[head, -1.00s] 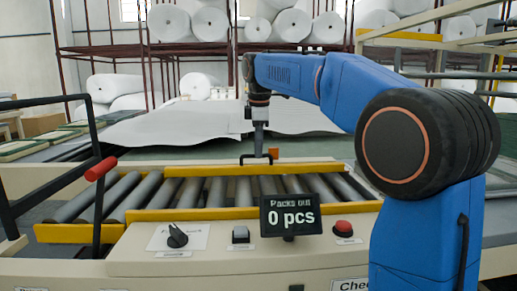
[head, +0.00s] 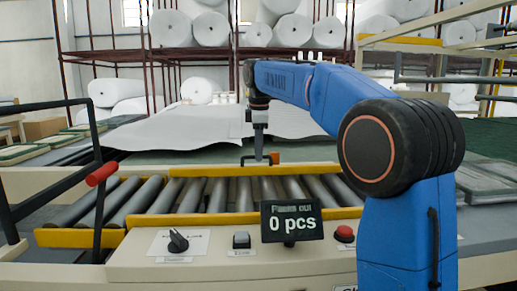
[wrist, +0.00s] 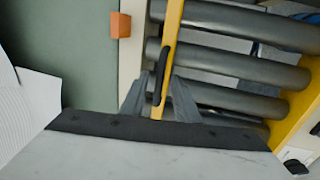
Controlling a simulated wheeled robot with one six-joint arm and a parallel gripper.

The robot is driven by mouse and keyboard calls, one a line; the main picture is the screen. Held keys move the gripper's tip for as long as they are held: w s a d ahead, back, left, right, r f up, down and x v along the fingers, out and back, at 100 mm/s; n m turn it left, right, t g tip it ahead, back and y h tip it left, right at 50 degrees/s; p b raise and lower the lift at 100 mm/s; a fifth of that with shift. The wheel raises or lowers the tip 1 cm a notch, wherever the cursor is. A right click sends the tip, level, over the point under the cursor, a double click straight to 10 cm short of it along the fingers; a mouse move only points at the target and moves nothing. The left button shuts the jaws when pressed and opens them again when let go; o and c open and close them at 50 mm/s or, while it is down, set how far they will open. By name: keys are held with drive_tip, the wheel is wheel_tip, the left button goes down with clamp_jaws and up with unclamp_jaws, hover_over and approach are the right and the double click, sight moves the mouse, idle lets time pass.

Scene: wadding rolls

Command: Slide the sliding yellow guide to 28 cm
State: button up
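The sliding yellow guide (head: 205,171) is the rear yellow bar along the far side of the roller bed, with a black handle (head: 243,161) standing on it. In the wrist view the guide (wrist: 174,18) runs down from the top edge, and its handle (wrist: 164,62) lies between my finger tips. My gripper (wrist: 160,84) is open around the handle, with a gap seen beside it. In the head view my gripper (head: 259,151) points down at the handle; its finger tips are too small to make out. An orange block (head: 275,157) sits just behind the guide. No scale is readable.
Grey rollers (head: 217,194) lie between the rear guide and a front yellow bar (head: 72,237). The front panel holds a black knob (head: 178,240), a display (head: 291,220) reading 0 pcs and a red button (head: 345,233). A red-gripped lever (head: 102,173) stands at left. White sheet lies behind.

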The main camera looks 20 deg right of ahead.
drive_tip(key=shift+r, duration=0.15)
drive_tip(key=s+r, duration=0.3)
drive_tip(key=r, duration=1.3)
drive_tip(key=shift+s+a+r, duration=0.15)
drive_tip(key=shift+a+r, duration=0.15)
drive_tip(key=shift+r, duration=0.1)
drive_tip(key=shift+s, duration=0.1)
